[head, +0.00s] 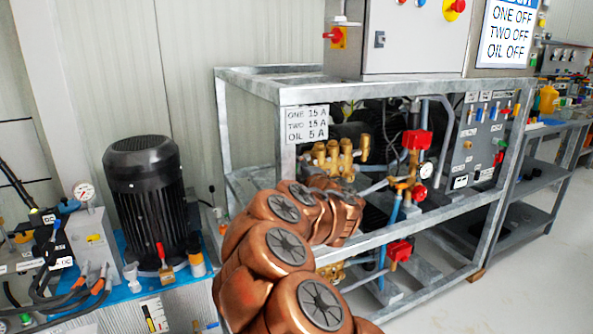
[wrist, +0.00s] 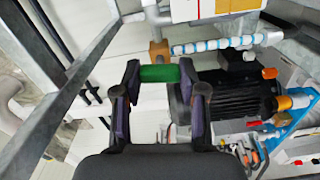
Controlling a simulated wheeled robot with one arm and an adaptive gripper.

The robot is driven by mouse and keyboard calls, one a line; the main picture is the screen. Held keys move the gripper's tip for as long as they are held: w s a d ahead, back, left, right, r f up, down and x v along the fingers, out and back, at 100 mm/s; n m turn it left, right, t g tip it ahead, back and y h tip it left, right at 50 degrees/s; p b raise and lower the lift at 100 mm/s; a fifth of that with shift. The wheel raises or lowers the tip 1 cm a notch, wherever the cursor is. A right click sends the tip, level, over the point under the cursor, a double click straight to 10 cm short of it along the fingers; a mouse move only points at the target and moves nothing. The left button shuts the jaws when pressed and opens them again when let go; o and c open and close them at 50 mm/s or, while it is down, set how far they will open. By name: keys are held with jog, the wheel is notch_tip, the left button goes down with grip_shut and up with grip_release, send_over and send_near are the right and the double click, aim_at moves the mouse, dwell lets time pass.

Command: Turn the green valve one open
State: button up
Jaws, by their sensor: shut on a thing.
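The green valve handle (wrist: 159,73) shows in the wrist view as a short green bar lying across the gap between my fingertips. My gripper (wrist: 159,76) is shut on it, with one dark finger at each end of the bar. A brass-coloured fitting (wrist: 159,50) sits just beyond the handle. In the head view my copper-coloured arm reaches toward the pump frame; the gripper and the green valve are hidden there.
The grey steel frame (head: 262,84) holds brass pumps (head: 335,157), red-handled valves (head: 417,140) and pipes. A black motor (head: 147,190) stands on a blue tray at left; it also shows in the wrist view (wrist: 235,95). Frame bars (wrist: 58,95) run close on the left there.

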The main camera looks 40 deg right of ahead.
jog(key=shift+n, duration=0.8)
jog(key=o, duration=1.2)
jog(key=shift+c, duration=0.2)
jog(key=shift+s, duration=0.1)
jog(key=v, duration=1.1)
jog(key=shift+s+a, duration=0.2)
jog(key=shift+s, duration=0.15)
